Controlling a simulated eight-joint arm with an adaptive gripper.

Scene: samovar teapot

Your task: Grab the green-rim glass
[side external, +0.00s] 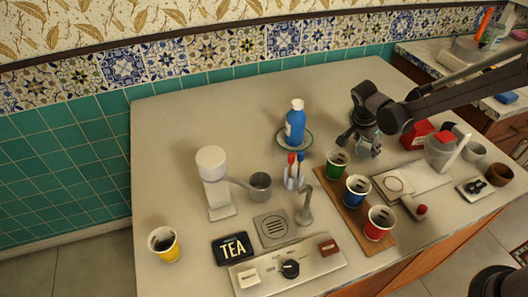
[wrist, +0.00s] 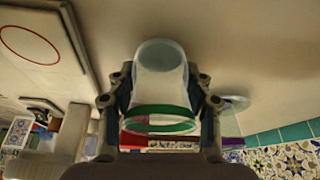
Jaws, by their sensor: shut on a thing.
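The green-rim glass (wrist: 160,74) is a clear, pale tumbler with a green band at its rim. In the wrist view it sits between the two fingers of my gripper (wrist: 161,95), with a finger against each side. In the side external view my gripper (side external: 362,142) is low over the right back part of the counter, and its fingers mostly hide the glass. I cannot tell whether the glass touches the counter.
A green cup (side external: 337,164), a blue cup (side external: 357,190) and a red cup (side external: 379,222) stand on a wooden board near my gripper. A blue bottle (side external: 295,124) stands on a saucer to the left. A white board with a red circle (side external: 394,185) lies in front.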

